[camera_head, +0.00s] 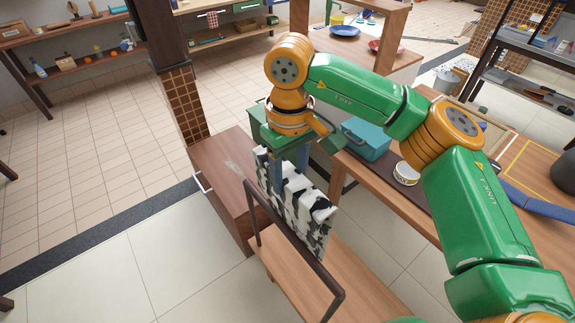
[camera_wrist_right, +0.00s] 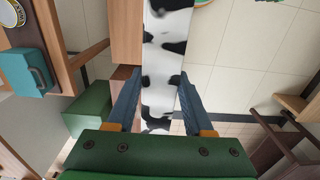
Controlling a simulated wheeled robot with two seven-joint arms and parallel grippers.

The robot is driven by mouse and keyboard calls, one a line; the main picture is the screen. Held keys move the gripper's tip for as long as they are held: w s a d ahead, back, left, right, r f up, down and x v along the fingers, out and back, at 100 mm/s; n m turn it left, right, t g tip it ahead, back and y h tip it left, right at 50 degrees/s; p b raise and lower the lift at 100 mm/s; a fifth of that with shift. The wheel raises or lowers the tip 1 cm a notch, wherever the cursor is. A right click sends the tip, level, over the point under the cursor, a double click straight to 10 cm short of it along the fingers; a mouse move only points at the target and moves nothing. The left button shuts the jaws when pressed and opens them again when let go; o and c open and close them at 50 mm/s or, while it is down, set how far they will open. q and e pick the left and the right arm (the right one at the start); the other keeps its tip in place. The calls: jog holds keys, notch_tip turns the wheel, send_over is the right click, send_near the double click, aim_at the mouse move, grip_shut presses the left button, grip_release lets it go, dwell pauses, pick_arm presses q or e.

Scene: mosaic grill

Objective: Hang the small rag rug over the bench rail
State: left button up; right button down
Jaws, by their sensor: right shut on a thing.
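The small rag rug (camera_head: 308,212), white with black cow-like patches, hangs from my right gripper (camera_head: 288,172). It also shows in the right wrist view (camera_wrist_right: 163,55) as a strip running between the two blue fingers (camera_wrist_right: 157,98). My right gripper is shut on it. The bench rail (camera_head: 297,240) is a dark bar on posts along the left side of the wooden bench (camera_head: 345,262). In the head view the rug is upright, just right of and behind the rail, over the bench. I cannot tell whether its lower edge touches the bench. My left gripper is out of view.
A brown wooden box (camera_head: 222,172) stands left of the rug. A worktable to the right holds a teal case (camera_head: 366,138) and a round tin (camera_head: 405,174). A tiled pillar (camera_head: 186,105) stands behind. The floor left of the rail is clear.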

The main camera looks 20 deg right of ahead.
aim_at(285, 227)
jog(key=shift+w+a+f, duration=0.1)
jog(key=shift+f, duration=0.35)
jog(key=shift+w+a+f, duration=0.1)
jog(key=shift+f, duration=0.3)
jog(key=f+b, duration=0.7)
jog(key=f, duration=0.1)
jog(key=f+b, duration=0.8)
jog(key=f, duration=0.1)
jog(key=shift+w+a+f, duration=0.15)
jog(key=shift+w+f, duration=0.05)
jog(key=shift+f, duration=0.05)
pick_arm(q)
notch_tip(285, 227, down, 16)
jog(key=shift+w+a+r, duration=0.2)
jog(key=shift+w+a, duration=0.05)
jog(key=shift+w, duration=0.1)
pick_arm(e)
jog(key=shift+c, duration=1)
grip_release()
